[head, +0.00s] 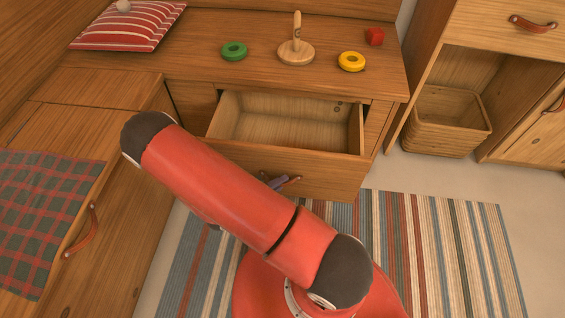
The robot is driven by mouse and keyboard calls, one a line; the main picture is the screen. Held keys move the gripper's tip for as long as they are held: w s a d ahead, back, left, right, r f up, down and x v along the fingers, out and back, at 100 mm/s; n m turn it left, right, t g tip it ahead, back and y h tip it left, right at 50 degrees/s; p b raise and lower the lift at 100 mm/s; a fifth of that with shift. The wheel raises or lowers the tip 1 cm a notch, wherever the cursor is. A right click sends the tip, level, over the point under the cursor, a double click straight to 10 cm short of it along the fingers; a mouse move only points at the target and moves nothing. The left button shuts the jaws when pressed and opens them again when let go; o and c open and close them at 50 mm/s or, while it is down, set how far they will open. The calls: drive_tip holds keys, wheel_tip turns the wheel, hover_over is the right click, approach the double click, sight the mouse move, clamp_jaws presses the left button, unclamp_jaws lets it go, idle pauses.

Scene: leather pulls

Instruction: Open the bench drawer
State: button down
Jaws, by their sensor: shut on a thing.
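The bench drawer (318,174) is pulled out from the wooden bench (200,62), and its inside looks empty. A leather pull (291,180) shows on the middle of its front panel. My gripper (279,182) is at this pull, shut on it. Most of my gripper and part of the drawer front are hidden behind my red arm.
A basket (446,121) stands at right. A striped rug (440,240) covers the floor in front.

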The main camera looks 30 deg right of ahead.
drive_tip(key=shift+s+a, duration=0.6)
drive_tip(key=shift+s, duration=0.3)
drive_tip(key=c, duration=1.5)
unclamp_jaws()
drive_tip(key=v, duration=0.8)
drive_tip(key=shift+d, duration=0.1)
